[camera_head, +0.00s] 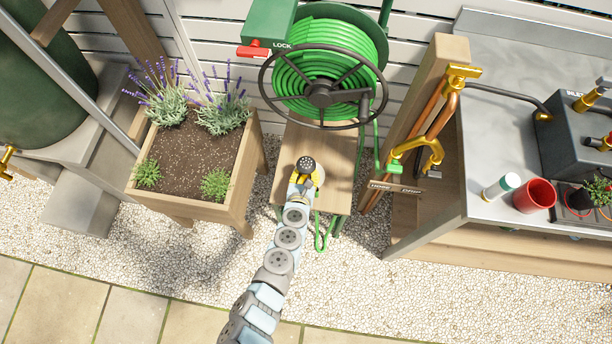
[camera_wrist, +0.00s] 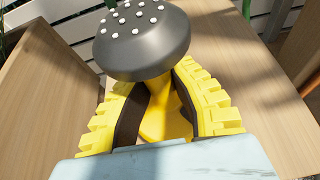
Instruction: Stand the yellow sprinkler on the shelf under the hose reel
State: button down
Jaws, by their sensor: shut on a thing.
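The yellow sprinkler has a dark grey round head (camera_head: 306,163) with pale dots and shows over the shelf in the head view. Its head (camera_wrist: 128,42) and yellow body (camera_wrist: 165,112) fill the middle of the wrist view. My gripper (camera_head: 303,180) is shut on the yellow body, with a ridged yellow finger on each side, also seen in the wrist view (camera_wrist: 160,105). The sprinkler's head leans toward the upper left in the wrist view. The wooden shelf (camera_head: 338,148) lies under the hose reel (camera_head: 325,60). The sprinkler's base is hidden, so I cannot tell whether it touches the shelf.
A wooden planter (camera_head: 190,205) with lavender stands left of the shelf. A wooden post with copper pipes (camera_head: 430,115) and a steel bench (camera_head: 490,120) stand to the right. A green hose end (camera_head: 323,240) hangs at the shelf's front. Most of the shelf's visible top is clear.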

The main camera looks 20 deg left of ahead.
aim_at(306, 176)
jog(key=shift+d+f+b, duration=0.1)
jog(key=shift+f+b, duration=0.75)
jog(key=shift+f, duration=0.55)
jog(key=shift+f, duration=0.1)
jog(key=shift+f, duration=0.1)
jog(key=c, duration=1)
grip_release()
jog(key=shift+c, duration=0.2)
